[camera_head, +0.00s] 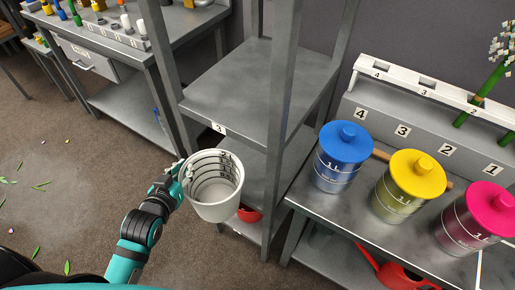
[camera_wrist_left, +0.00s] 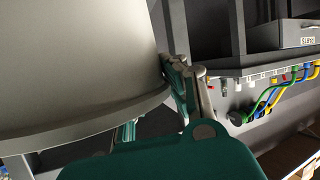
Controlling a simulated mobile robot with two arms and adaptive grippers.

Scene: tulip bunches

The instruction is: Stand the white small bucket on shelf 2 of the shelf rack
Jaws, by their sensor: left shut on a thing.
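The white small bucket (camera_head: 214,190) is upright with dark ring lines inside, held in the air in front of the shelf rack. My left gripper (camera_head: 182,172) is shut on its left side. In the left wrist view the bucket (camera_wrist_left: 75,65) fills the upper left, with the gripper fingers (camera_wrist_left: 180,85) at its wall. The shelf rack (camera_head: 281,80) is grey, with posts at its corners. A shelf labelled 3 (camera_head: 235,92) is bare. My right gripper is not in view.
A workbench on the right holds a blue canister (camera_head: 340,158), a yellow canister (camera_head: 408,186) and a pink canister (camera_head: 475,216). A red watering can (camera_head: 392,274) is beneath. Another bench (camera_head: 120,42) with a drawer stands at the left. Leaves litter the floor.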

